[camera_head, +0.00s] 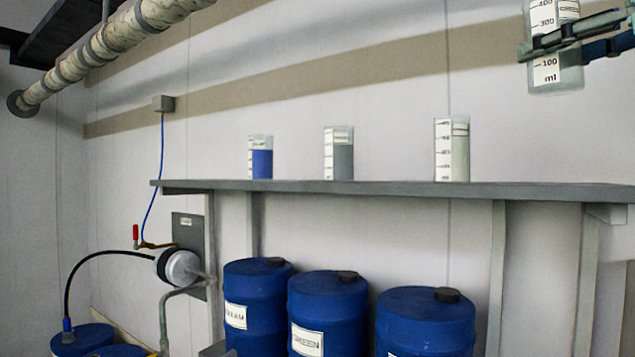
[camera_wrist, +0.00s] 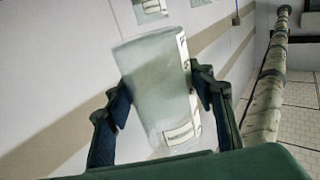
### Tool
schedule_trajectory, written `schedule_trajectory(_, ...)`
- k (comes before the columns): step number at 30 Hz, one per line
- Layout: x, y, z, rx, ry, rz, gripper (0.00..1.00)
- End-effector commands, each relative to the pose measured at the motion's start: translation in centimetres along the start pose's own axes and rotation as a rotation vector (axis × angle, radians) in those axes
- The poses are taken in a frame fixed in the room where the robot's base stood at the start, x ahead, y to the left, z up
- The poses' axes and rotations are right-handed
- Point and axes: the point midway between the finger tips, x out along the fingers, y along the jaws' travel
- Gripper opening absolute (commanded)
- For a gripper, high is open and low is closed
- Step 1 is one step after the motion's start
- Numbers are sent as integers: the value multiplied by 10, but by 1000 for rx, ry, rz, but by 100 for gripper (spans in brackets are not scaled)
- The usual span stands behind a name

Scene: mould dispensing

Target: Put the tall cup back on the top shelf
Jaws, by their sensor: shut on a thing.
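The tall cup (camera_head: 557,72) is a clear measuring cup with marks up to at least 400 ml, at the upper right of the head view. My gripper (camera_head: 552,46) is shut on its sides and holds it in the air, well above the right part of the shelf. In the wrist view the cup (camera_wrist: 158,88) sits between the two fingers of the gripper (camera_wrist: 160,92). Its top is cut off in the head view. The long grey shelf (camera_head: 560,192) runs along the wall, above the blue drums.
Three cups stand on the shelf: a blue-filled one (camera_head: 261,160), a grey-filled one (camera_head: 338,155) and a pale one (camera_head: 452,150). The shelf right of the pale cup is clear. Blue drums (camera_head: 425,325) stand below. A pipe (camera_head: 95,55) runs at upper left.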

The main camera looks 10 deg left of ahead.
Motion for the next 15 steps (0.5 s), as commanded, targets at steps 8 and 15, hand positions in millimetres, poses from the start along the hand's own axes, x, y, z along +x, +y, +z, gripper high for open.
schedule_trajectory(8, 1, 2, 0, 1, 0, 0, 12)
schedule_trajectory(15, 35, 29, 17, 5, -2, -5, 12)
